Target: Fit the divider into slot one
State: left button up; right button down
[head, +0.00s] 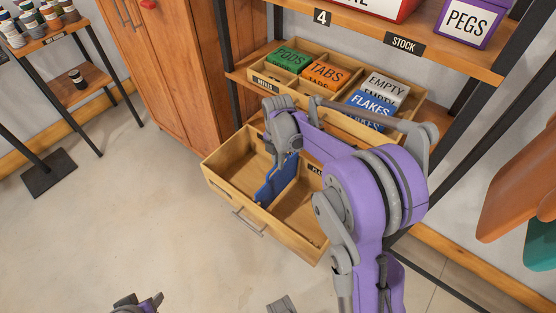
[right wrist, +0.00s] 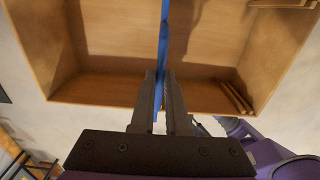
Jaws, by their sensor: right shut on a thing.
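The blue divider (head: 276,183) is a thin panel, upright and crossing the inside of the open wooden drawer (head: 222,185) in the head view. My right gripper (head: 290,148) is shut on its upper edge. In the right wrist view the divider (right wrist: 164,40) runs edge-on between the two dark fingers (right wrist: 163,78). A pair of thin wooden strips (right wrist: 237,98) with a gap between them stands on the drawer wall, to the right of the divider and apart from it. I cannot tell whether the divider's lower edge touches the floor of the drawer.
Behind the drawer, a wooden tray (head: 262,77) on the shelf holds green, orange, white and blue cards. My right arm hides part of the drawer's right side. A wooden cabinet (head: 170,70) stands at the back left. The floor (head: 110,210) left of the drawer is clear.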

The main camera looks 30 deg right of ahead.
jog(key=shift+f+b, duration=1.15)
jog(key=shift+f, duration=0.7)
jog(key=c, duration=0.8)
grip_release()
jog(key=shift+r, duration=0.1)
jog(key=shift+c, duration=0.2)
notch_tip(320, 180, up, 11)
jog(key=shift+f+p, duration=0.1)
jog(key=shift+p, duration=0.65)
